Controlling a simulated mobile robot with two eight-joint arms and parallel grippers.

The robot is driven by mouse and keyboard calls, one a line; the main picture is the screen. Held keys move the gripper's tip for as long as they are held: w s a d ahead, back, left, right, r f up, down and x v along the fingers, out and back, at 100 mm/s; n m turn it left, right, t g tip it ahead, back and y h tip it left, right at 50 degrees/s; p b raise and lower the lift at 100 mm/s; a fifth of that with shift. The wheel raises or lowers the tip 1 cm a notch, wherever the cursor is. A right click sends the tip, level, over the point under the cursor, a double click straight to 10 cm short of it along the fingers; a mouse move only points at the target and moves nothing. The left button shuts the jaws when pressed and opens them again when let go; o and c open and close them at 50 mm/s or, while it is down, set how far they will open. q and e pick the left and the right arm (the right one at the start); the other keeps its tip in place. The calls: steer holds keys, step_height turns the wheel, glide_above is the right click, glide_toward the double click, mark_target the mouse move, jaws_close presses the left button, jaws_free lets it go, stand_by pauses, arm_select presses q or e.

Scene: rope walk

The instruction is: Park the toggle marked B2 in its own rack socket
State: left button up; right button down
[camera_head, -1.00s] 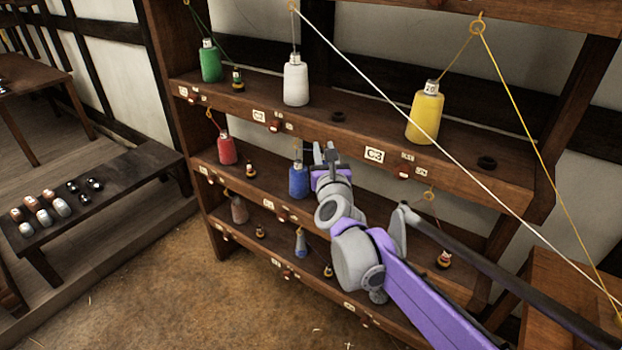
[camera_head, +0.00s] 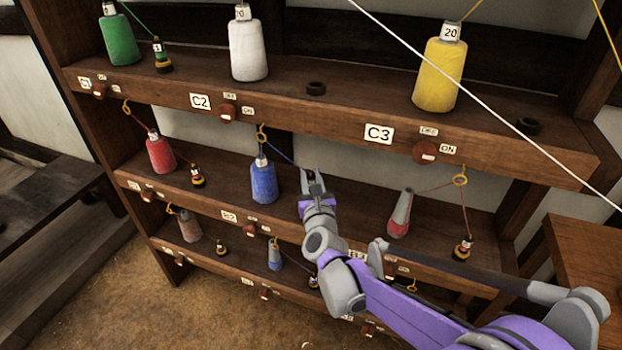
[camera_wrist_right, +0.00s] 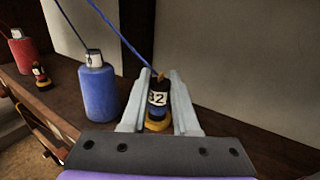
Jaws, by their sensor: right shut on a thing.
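The toggle marked B2 (camera_wrist_right: 157,98) is dark with a white label, a blue band and a yellow base. My right gripper (camera_head: 313,178) is shut on it, with one finger on each side, and it stands about upright. A blue thread (camera_wrist_right: 122,48) runs from its top up to the left. The blue bobbin (camera_head: 264,182) stands on the middle shelf just left of my right gripper; it also shows in the right wrist view (camera_wrist_right: 100,95). The B2 socket is hidden under the toggle and fingers; I cannot tell whether the base touches it. My left gripper is out of view.
The red bobbin (camera_head: 160,155) and its toggle (camera_head: 198,176) stand farther left on the same shelf. The upper shelf (camera_head: 300,112) overhangs. A white line (camera_head: 480,95) crosses the right side.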

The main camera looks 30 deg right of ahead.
steer(key=shift+w+d+f+h, duration=0.1)
steer(key=shift+d+f+h, duration=0.2)
steer(key=shift+d+f, duration=0.5)
steer(key=shift+s+a+f+b, duration=0.2)
steer(key=shift+f+b, duration=0.45)
steer(key=shift+b, duration=0.1)
steer(key=shift+f+b, duration=1.65)
steer(key=shift+f, duration=0.55)
arm_select(q)
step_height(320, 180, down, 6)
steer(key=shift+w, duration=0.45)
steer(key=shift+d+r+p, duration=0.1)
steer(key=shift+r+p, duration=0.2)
steer(key=shift+p, duration=0.1)
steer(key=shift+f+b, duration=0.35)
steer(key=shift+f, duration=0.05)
arm_select(e)
steer(key=shift+f, duration=0.6)
steer(key=c, duration=0.9)
jaws_free()
steer(key=shift+c, duration=0.2)
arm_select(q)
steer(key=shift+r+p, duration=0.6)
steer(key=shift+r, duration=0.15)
arm_select(e)
steer(key=v, duration=1.1)
